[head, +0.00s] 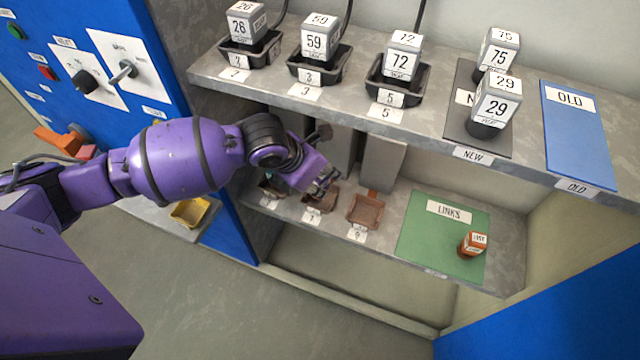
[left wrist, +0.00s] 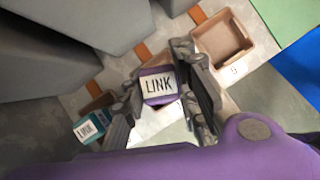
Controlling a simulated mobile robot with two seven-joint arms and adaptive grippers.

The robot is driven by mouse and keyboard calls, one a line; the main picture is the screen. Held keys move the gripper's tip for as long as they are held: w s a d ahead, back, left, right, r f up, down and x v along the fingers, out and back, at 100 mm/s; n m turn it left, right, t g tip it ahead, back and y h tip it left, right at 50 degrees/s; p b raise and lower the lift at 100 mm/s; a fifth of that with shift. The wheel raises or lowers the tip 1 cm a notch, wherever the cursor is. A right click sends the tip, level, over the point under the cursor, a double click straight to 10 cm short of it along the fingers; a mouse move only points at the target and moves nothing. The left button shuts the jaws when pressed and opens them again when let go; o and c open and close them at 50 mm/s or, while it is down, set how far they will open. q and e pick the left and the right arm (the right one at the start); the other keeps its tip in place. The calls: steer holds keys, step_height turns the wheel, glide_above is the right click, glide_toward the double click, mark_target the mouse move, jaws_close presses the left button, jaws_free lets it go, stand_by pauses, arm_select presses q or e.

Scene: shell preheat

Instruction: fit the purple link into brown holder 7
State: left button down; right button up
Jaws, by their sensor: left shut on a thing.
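The purple link (left wrist: 158,86), with a white LINK label, is between the two fingers of my left gripper (left wrist: 160,80) in the left wrist view. In the head view my left gripper (head: 324,182) is low over the lower shelf, and its fingers hide the link. Brown holder 7 (head: 320,199) is just below and beside the fingertips, partly covered by them. In the left wrist view holder 7 is mostly hidden behind the link and fingers. I cannot tell whether the link touches the holder. My right gripper is not in view.
Empty brown holder 9 (head: 366,212) is right of holder 7. A teal link (left wrist: 90,128) sits at the holder on the other side. An orange link (head: 473,244) stands on the green LINKS mat (head: 440,225). The upper shelf (head: 430,105) with numbered blocks overhangs.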

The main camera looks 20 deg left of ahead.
mark_target(320, 185)
arm_select(q)
steer(key=shift+w+f, duration=0.2)
step_height(320, 185, down, 3)
steer(key=shift+w+a+f+b, duration=0.1)
steer(key=shift+f+b, duration=0.05)
steer(key=shift+b, duration=0.15)
steer(key=shift+f, duration=0.1)
steer(key=c, duration=1.4)
jaws_free()
steer(key=shift+f, duration=0.1)
steer(key=shift+o, duration=0.2)
steer(key=p+v, duration=0.2)
steer(key=v, duration=1)
steer(key=shift+r, duration=0.25)
